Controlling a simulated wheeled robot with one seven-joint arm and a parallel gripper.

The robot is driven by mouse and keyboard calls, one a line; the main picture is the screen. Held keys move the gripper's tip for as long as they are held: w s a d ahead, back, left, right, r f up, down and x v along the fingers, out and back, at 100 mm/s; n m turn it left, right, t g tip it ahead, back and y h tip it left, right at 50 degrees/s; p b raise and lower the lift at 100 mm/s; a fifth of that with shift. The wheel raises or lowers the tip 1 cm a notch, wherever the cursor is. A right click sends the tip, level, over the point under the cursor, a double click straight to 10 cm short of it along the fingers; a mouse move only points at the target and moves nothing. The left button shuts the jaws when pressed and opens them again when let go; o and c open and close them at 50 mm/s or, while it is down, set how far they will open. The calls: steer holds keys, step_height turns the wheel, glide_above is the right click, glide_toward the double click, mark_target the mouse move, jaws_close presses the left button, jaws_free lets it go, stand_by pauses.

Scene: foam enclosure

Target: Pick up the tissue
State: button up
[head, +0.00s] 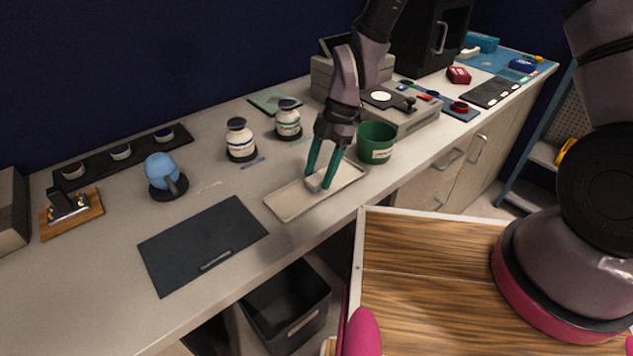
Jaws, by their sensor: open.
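My gripper (321,181) has two teal fingers. It points down over the right part of a shallow beige tray (287,206) on the counter. The fingers are apart. A small pale piece (313,184), which looks like the tissue, lies at the tray between and beside the fingertips. The fingers partly hide it, and I cannot tell whether they touch it.
A green pot (376,142) stands close to the right of my gripper. Two white jars (240,140) (287,120) stand behind the tray. A dark mat (202,244) lies left of it. A black bin (287,303) is below the counter's front edge.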

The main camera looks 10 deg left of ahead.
mark_target(319, 177)
steer(key=shift+s+a+f, duration=0.1)
steer(key=shift+s+f, duration=0.05)
steer(key=shift+f, duration=0.35)
jaws_close()
steer(key=shift+r, duration=0.1)
step_height(319, 177, up, 10)
stand_by(0.3)
